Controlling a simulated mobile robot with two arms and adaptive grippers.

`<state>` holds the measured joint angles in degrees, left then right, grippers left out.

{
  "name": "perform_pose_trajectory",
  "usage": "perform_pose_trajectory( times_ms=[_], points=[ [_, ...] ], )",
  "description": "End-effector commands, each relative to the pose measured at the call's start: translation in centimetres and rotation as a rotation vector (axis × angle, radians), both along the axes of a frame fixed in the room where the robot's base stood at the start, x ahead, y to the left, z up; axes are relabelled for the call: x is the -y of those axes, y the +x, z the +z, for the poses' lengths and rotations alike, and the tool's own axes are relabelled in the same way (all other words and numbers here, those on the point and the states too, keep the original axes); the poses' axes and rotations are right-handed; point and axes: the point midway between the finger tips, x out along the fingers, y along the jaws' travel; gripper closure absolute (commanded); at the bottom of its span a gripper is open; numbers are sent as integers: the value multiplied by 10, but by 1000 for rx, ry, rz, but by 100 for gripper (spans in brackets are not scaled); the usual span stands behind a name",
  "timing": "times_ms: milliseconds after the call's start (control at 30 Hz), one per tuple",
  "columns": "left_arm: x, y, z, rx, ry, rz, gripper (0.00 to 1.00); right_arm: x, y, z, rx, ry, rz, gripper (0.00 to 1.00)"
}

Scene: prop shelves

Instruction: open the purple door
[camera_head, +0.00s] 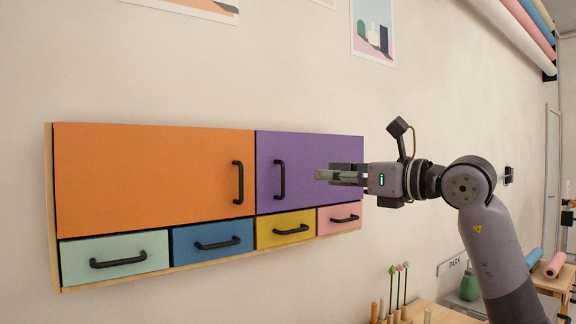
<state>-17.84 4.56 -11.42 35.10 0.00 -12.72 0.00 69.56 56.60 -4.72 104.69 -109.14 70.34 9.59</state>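The purple door (310,158) is shut in the right part of the wall cabinet. Its black upright bar handle (280,180) is near the door's left edge. My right gripper (322,175) is in front of the purple door, to the right of the handle and apart from it in the picture, pointing left. Its fingers overlap in this view, so I cannot tell how far apart they are. Nothing shows between them. The gripper hides part of the door's right side. My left gripper is not in view.
The orange door (150,175) left of the purple one is shut. Below are shut green (115,257), blue (212,242), yellow (285,229) and pink (338,217) drawers with protruding handles. A wooden table (430,312) stands at lower right. The space before the cabinet's left side looks clear.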

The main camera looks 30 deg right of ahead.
Motion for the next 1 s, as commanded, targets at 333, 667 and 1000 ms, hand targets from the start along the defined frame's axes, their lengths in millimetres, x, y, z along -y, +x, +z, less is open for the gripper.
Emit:
perform_pose_trajectory(
  times_ms=[333, 667, 1000],
  points=[
    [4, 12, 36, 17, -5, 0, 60, -26, 72, 4, -2, 3, 4, 72],
    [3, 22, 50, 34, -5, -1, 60, -38, 107, 1, 0, 1, 2, 72],
    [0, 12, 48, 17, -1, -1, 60, -38, 109, 0, 0, 0, 1, 74]
  ],
)
